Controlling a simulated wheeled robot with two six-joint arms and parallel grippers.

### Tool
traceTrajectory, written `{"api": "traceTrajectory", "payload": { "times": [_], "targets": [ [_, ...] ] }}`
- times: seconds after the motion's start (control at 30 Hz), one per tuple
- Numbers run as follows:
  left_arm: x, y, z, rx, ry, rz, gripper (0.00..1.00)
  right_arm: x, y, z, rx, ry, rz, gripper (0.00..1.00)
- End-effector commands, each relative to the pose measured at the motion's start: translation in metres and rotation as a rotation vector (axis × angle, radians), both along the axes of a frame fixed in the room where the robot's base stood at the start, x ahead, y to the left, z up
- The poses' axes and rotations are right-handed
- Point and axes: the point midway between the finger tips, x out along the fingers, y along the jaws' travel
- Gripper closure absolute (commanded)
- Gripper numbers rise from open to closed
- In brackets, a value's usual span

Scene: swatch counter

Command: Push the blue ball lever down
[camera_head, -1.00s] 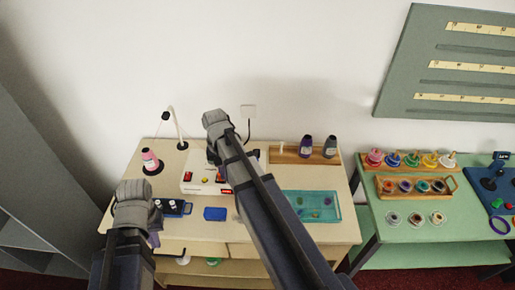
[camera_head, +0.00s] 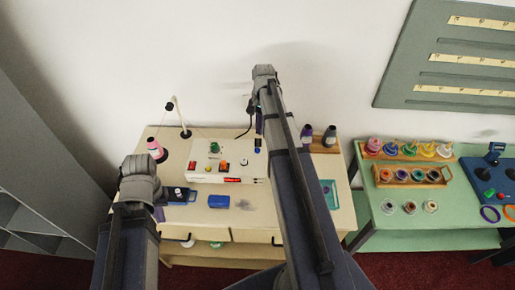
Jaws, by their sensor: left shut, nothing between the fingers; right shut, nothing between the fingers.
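The white control box (camera_head: 208,174) stands on the left table, with a green knob (camera_head: 214,147), a red button (camera_head: 192,165) and an orange button (camera_head: 224,163) on it.
A blue block (camera_head: 218,202) lies in front of the box. A pink spool (camera_head: 155,150) and a thin lamp-like stand (camera_head: 183,128) are at the back left. Dark bottles (camera_head: 330,135) stand at the back right.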

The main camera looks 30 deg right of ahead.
Motion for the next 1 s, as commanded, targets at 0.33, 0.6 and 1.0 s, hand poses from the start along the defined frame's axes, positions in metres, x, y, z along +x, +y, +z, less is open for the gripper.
{"api": "traceTrajectory", "payload": {
  "times": [0.33,0.6,1.0],
  "targets": [
    [0.0,0.0,-0.021,0.001,0.0,-0.003,1.0,-0.001,0.002,-0.021,0.0,0.0,0.001,1.0],
    [0.0,0.0,-0.055,0.002,0.0,-0.01,1.0,-0.003,0.005,-0.055,0.0,0.0,0.001,1.0],
    [0.0,0.0,-0.07,0.002,0.001,-0.015,1.0,-0.003,0.006,-0.07,0.0,0.0,0.001,1.0]
  ]
}}
